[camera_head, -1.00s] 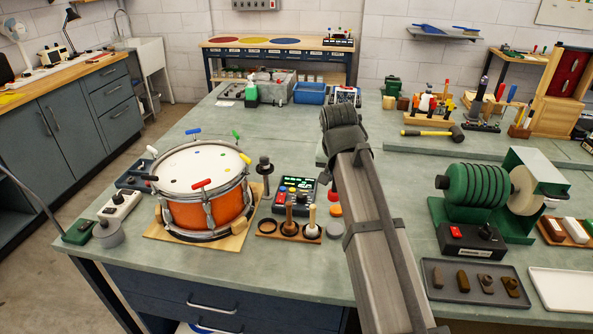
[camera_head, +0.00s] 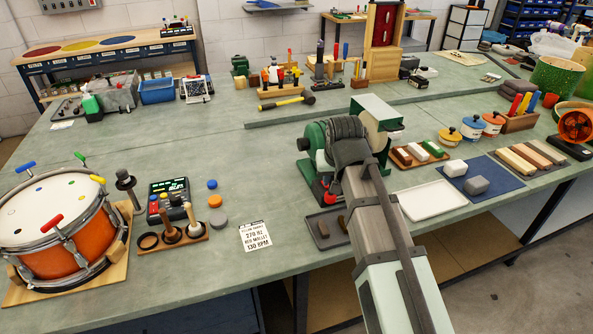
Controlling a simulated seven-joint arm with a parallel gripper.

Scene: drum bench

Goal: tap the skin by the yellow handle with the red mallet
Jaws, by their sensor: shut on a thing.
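The orange drum (camera_head: 68,258) stands at the left edge of the head view, its white skin (camera_head: 50,205) facing up with small coloured dots. A yellow handle (camera_head: 98,179) is on its right rim. A green handle (camera_head: 80,157), a blue handle (camera_head: 25,167) and a red handle (camera_head: 50,222) are also on the rim. The wooden mallet stand (camera_head: 205,234) right of the drum has an empty ring at left and two handled mallets (camera_head: 170,230) upright. I cannot make out a red mallet.
A printed card (camera_head: 255,236) reading "red mallet" lies right of the stand. A device with coloured buttons (camera_head: 168,192) sits behind the stand. My arm covers part of the green machine (camera_head: 315,150). Bench top between the card and the back tools is mostly clear.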

